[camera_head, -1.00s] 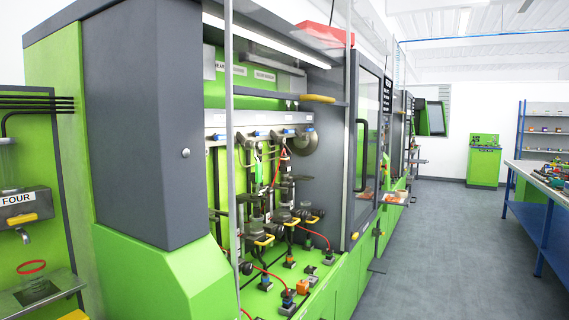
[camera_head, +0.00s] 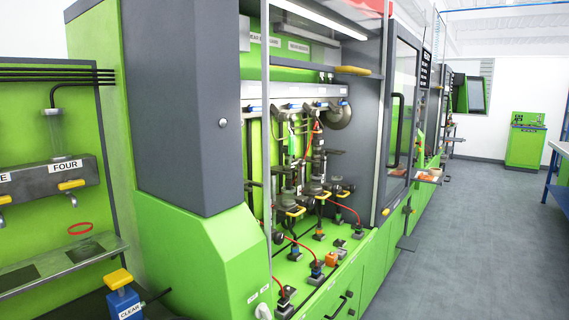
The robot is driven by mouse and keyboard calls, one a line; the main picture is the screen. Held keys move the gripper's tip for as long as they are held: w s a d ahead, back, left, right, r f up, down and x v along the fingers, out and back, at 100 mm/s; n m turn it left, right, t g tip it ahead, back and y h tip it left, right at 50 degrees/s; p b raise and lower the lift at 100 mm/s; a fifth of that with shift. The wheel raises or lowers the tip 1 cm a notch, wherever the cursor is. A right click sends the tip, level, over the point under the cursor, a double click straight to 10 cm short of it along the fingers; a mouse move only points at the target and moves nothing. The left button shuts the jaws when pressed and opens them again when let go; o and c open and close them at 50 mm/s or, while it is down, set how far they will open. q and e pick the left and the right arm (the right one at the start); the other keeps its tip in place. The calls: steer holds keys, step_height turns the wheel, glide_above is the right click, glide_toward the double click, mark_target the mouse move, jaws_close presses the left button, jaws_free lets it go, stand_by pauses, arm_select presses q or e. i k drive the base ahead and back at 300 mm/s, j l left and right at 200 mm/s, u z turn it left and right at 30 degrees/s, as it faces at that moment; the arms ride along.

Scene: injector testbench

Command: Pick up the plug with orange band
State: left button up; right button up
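Several dark plugs with cables stand on the green bench ledge inside the test machine. One plug (camera_head: 316,271) shows blue and orange colouring, and a small orange block (camera_head: 331,259) sits just right of it. Another plug (camera_head: 284,297) with a red cable stands nearer the front edge, and one more (camera_head: 294,252) stands farther back. They are too small to tell for sure which one carries the orange band. Neither of my grippers is in the head view.
A blue box with a yellow top (camera_head: 122,300) is at the lower left. The grey floor (camera_head: 470,240) on the right is clear.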

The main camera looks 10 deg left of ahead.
mark_target(318, 133)
steer(key=u, duration=0.35)
steer(key=i+l+u, duration=0.2)
steer(key=u, duration=0.25)
steer(key=i+l+u, duration=0.1)
steer(key=l+u, duration=0.75)
steer(key=i, duration=0.05)
